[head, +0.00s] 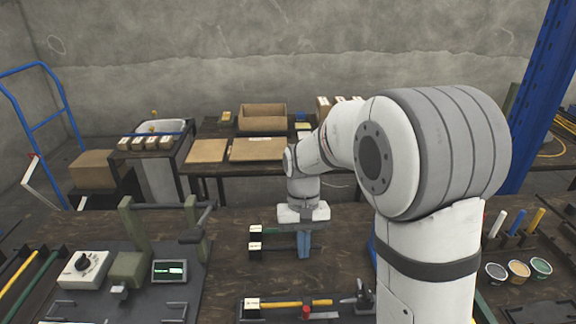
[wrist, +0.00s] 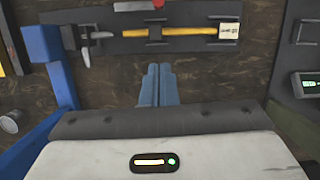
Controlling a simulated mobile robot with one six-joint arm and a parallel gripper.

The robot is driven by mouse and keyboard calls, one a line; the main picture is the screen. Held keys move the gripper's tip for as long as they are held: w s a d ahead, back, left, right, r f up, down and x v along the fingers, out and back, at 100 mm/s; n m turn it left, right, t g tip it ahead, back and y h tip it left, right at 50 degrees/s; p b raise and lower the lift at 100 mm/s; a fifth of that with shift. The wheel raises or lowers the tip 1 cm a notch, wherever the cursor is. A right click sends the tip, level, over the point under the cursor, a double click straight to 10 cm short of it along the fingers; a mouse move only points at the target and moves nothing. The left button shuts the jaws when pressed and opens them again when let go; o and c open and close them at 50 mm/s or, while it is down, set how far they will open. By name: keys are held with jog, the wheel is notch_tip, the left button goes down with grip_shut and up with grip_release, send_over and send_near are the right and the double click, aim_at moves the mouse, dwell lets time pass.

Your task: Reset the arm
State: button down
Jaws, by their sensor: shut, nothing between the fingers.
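My gripper (head: 304,254) hangs at the end of my arm over the dark workbench (head: 225,265), pointing down with blue fingers. In the wrist view its fingers (wrist: 157,80) lie side by side, shut with nothing between them. In the head view the fingers overlap the right end of a rack of labelled tools (head: 272,240). I cannot tell how high the fingertips are above the bench. My arm bends over from the right of the head view and hides part of the bench.
A yellow-handled tool (head: 285,304) lies on a holder at the front; it also shows in the wrist view (wrist: 180,31) near a caliper (wrist: 84,42). A press fixture (head: 130,265) stands left. Small pots (head: 518,270) stand right. A rear table holds cardboard pieces (head: 258,149).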

jog(key=s+d+r+t, duration=0.2)
jog(key=s+d+r, duration=0.1)
jog(key=s, duration=0.5)
jog(key=s+d+r+t, duration=0.3)
jog(key=s+d+r, duration=0.1)
jog(key=s, duration=0.3)
jog(key=shift+s+d+r+m+t, duration=0.15)
jog(key=shift+s+d+m+t, duration=0.2)
jog(key=shift+d, duration=0.45)
